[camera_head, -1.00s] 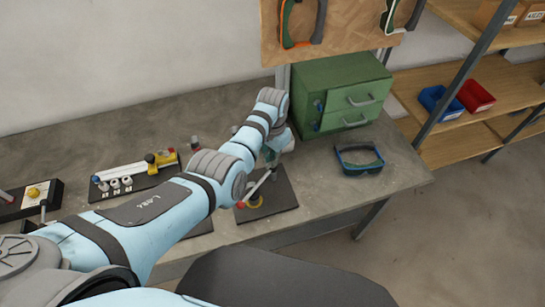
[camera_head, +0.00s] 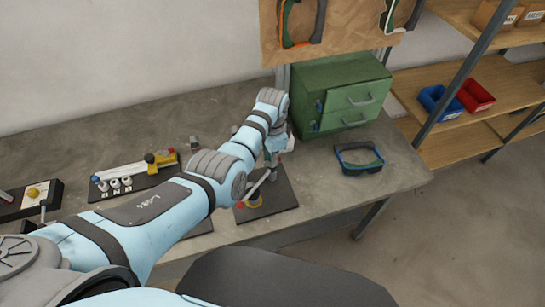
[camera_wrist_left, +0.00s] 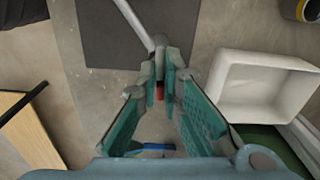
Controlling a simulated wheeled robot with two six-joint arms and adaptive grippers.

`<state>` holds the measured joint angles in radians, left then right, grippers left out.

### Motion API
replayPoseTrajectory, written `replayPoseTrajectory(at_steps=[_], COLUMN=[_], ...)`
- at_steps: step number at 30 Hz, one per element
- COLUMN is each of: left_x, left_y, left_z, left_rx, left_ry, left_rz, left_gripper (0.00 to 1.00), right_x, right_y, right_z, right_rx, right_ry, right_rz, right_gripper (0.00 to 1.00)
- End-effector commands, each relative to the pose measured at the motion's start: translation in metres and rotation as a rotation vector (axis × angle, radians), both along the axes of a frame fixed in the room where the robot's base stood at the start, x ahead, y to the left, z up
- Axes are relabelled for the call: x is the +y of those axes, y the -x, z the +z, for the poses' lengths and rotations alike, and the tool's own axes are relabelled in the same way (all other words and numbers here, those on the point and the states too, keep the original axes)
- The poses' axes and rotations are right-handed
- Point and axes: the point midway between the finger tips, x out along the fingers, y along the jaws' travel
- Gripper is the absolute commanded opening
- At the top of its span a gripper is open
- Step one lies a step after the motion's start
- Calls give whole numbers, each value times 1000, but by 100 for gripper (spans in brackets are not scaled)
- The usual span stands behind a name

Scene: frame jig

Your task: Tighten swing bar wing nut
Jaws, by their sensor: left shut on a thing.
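My left gripper (camera_head: 272,157) reaches down over the dark mat (camera_head: 284,192) at the front of the bench. In the left wrist view its teal fingers (camera_wrist_left: 160,62) are closed at the tips on the grey end of a thin bar (camera_wrist_left: 134,22). A small red piece (camera_wrist_left: 160,92) shows between the fingers.
A green drawer cabinet (camera_head: 340,75) stands just behind the gripper, with safety glasses (camera_head: 359,158) to the right. A white open box (camera_wrist_left: 258,88) is close beside the fingers in the wrist view. Another mat with a yellow-topped fixture (camera_head: 160,160) lies left. Bare bench shows at right.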

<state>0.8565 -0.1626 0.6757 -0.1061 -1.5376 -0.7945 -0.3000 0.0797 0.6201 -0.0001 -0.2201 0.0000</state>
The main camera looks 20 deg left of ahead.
Motion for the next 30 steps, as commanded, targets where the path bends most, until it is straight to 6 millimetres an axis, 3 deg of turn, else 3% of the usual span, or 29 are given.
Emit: replayPoseTrajectory(at_steps=[6,7,10,20,23,30], left_x=[0,0,0,0,0,0], left_y=[4,4,4,1,0,0], left_z=[-4,-4,-3,1,14,79], left_rx=[15,15,13,3,0,-1], left_ry=[-1,-1,-2,0,0,-1], left_rz=[1,1,1,1,2,2], left_gripper=[0,11,27,27,27,27], right_x=[0,0,0,-2,-2,-1], right_y=[0,0,0,0,0,0], right_z=[0,0,0,0,0,0], right_rx=[0,0,0,0,0,0], right_ry=[0,0,0,3,2,1], right_rz=[0,0,0,1,1,0], right_gripper=[27,27,27,27,27,27])
